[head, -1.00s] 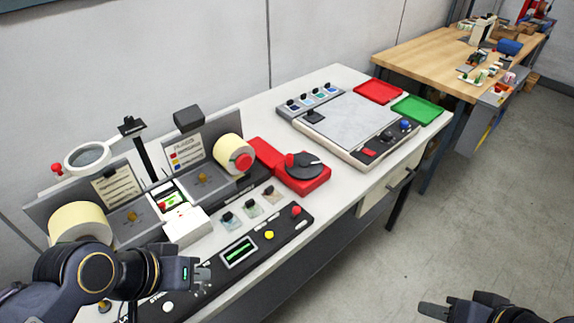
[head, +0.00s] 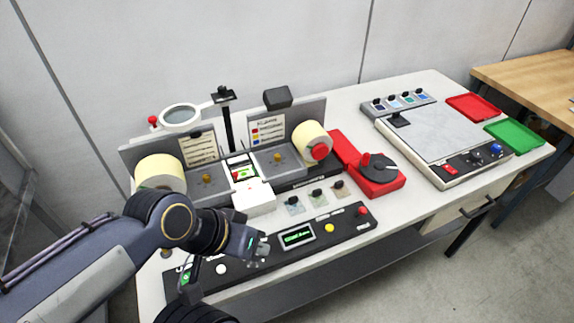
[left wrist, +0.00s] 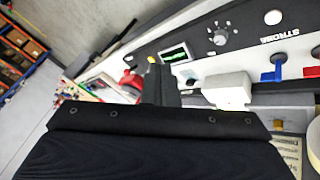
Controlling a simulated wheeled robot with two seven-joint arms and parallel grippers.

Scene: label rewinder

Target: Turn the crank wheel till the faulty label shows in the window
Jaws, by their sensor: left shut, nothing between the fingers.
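The crank wheel (head: 384,168) is a dark disc with a red knob (head: 365,160) on a red base (head: 380,188), right of the rewinder. The window (head: 242,173), between the two rolls, shows a small pale label with red and green marks. The right roll (head: 312,142) is cream with a red hub; the left roll (head: 160,172) is cream too. My left gripper (head: 264,253) is shut and empty over the black control panel (head: 345,226), well left of the crank. Its dark fingers show in the left wrist view (left wrist: 160,75). My right gripper is not clearly seen.
A lit display (head: 297,236), yellow button (head: 329,228) and red button (head: 362,210) are on the panel. A white box (head: 254,198) stands before the window. A magnifier (head: 180,117) rises behind. Red (head: 473,107) and green (head: 515,134) trays lie far right.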

